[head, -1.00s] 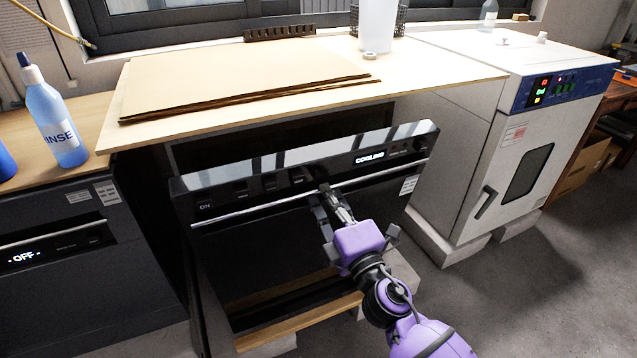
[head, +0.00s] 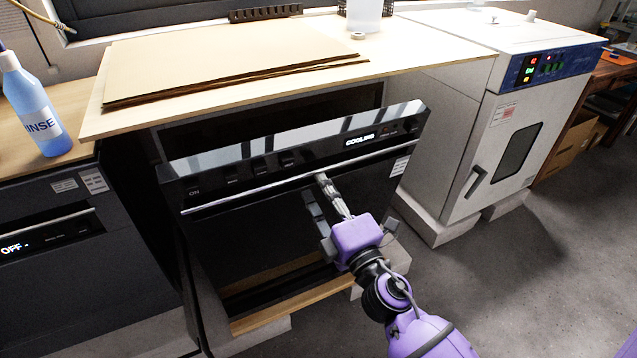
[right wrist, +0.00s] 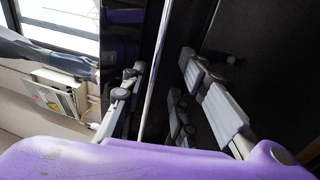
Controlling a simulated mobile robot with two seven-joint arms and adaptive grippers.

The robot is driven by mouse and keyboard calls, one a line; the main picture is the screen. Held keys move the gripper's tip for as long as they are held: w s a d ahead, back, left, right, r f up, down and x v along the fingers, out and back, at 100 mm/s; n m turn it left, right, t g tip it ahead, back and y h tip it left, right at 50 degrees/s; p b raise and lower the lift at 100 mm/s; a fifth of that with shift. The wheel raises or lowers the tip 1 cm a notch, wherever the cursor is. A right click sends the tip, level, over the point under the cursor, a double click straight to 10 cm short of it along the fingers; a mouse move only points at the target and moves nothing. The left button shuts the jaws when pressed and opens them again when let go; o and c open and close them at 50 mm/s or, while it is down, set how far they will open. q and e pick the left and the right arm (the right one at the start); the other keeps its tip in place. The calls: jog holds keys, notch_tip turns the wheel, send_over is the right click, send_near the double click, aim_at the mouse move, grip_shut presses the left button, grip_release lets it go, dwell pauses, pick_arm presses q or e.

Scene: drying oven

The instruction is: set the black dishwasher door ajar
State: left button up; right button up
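The black dishwasher door (head: 270,225) shows in the middle of the head view, under the wooden worktop. Its top leans out toward me, with a dark gap behind the panel reading "COOLING". A thin silver bar (head: 250,193) runs across its front. My right gripper (head: 318,192) is at the door front, its fingertips at or close to the bar right of the door's middle. In the right wrist view the gripper's fingers (right wrist: 165,95) are spread, with a silver strip running between them. I cannot tell whether they touch the door. My left gripper is out of view.
Brown sheets (head: 225,65) lie on the worktop (head: 415,60). A dark machine reading "OFF" (head: 70,270), with a blue rinse bottle (head: 38,110) above it, stands at left. A white oven (head: 490,130) stands at right. The floor (head: 530,270) at right is clear.

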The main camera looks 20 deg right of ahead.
jog(key=s+f, duration=0.2)
jog(key=s, duration=0.7)
jog(key=shift+s, duration=0.2)
jog(key=shift+d, duration=0.1)
